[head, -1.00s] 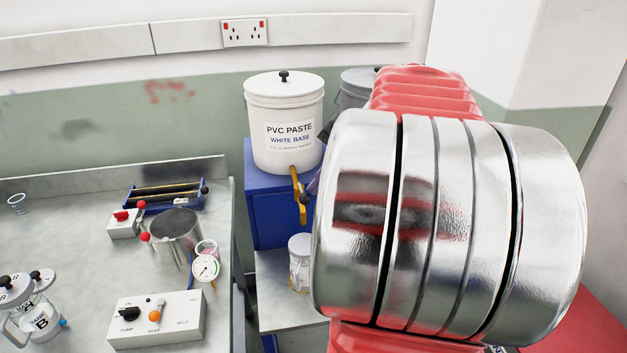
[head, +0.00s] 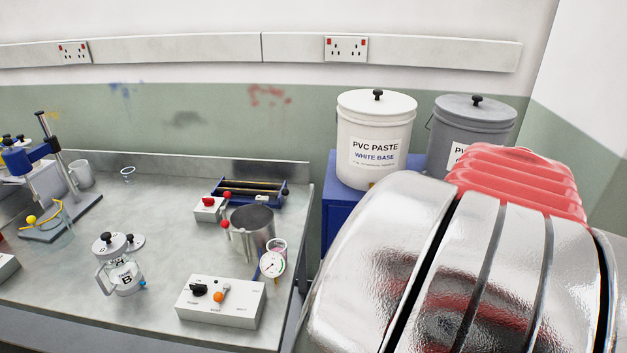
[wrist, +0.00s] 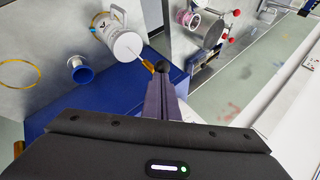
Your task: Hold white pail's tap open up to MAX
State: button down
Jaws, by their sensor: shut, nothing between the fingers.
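The white pail (head: 376,140), labelled PVC PASTE WHITE BASE, stands upright and lidded on a blue stand in the head view. My arm hides most of its tap there. In the wrist view, a brass tap part (wrist: 148,66) shows just beyond my gripper (wrist: 166,80). My gripper is shut and empty, its tips at or very near a dark round knob (wrist: 163,67); contact is hard to tell. A thin white line, like a stream, runs between tap and container. Its fill level and any MAX mark are unreadable.
A grey pail (head: 474,128) stands right of the white one. The blue stand (head: 341,200) is beside the grey bench (head: 160,215), which holds a control box (head: 221,300), metal pot (head: 250,228) and gauge. A small blue-and-white cup (wrist: 82,70) is near the container.

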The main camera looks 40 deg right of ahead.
jog(key=shift+r, duration=0.1)
dwell(0.3)
jog(key=shift+r, duration=0.65)
jog(key=s+d+r, duration=0.3)
jog(key=s+r, duration=0.4)
jog(key=r, duration=0.3)
jog(key=shift+s+r, duration=0.15)
jog(key=shift+s, duration=0.2)
dwell(0.5)
